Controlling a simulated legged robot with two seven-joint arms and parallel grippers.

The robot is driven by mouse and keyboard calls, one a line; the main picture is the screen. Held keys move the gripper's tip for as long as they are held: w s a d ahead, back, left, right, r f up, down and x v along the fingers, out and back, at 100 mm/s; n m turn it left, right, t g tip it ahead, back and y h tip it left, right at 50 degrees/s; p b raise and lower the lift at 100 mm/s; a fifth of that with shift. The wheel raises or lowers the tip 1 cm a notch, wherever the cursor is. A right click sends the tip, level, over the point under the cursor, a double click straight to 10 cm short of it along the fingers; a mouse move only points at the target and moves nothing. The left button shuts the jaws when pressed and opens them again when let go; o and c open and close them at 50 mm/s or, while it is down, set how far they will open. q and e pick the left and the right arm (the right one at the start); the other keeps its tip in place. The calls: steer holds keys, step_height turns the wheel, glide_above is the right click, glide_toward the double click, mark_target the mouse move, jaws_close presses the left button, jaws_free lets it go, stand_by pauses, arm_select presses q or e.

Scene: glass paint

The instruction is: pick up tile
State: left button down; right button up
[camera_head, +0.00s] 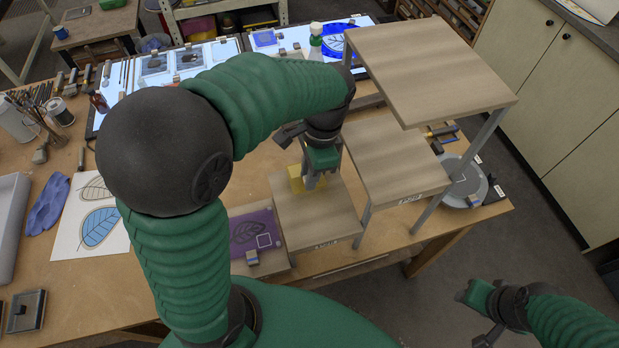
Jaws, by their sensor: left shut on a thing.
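A yellow, see-through tile (295,184) is at the top of the lowest wooden stand (318,225), near its back edge. My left gripper (311,183) reaches down over this stand and is shut on the tile. The gripper's fingers hide part of the tile, and I cannot tell whether it still touches the stand. My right gripper (465,294) is low at the right, away from the table and over the floor. Its fingers are too small and dark to tell whether they are open.
A middle stand (393,158) and a tall stand (430,70) rise just right of the lowest one. A purple panel (250,228) lies at its left. A round grey plate (465,185) sits beneath the tall stand. Leaf drawings (92,222) and a glove (48,205) lie left.

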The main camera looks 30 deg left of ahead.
arm_select(q)
step_height(320, 180, up, 19)
steer(key=p, duration=0.3)
steer(key=shift+f, duration=0.1)
